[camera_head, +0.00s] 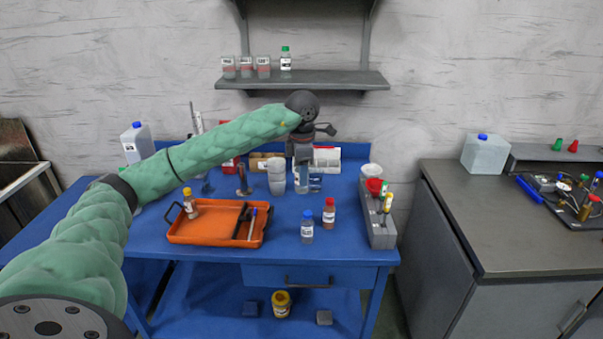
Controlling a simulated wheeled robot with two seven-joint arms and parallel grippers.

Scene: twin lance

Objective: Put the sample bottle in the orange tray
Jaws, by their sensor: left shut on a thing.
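The orange tray (180,237) lies on the left part of the blue table. A small bottle with a yellow cap (189,205), a dark tool (243,218) and a blue-and-white pen-like item (252,223) are in it. My left gripper (302,160) points down over the back middle of the table, right of the tray. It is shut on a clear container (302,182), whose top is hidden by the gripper. Small bottles with a blue cap (307,228) and a red cap (328,214) stand in front. I cannot tell which is the sample bottle. My right gripper is not in view.
White cups (276,176) stand just left of the gripper. A grey rack (379,220) with a red funnel stands at the table's right edge. A wall shelf (303,80) with jars and a green-capped bottle (285,60) hangs above my arm. Table front is partly clear.

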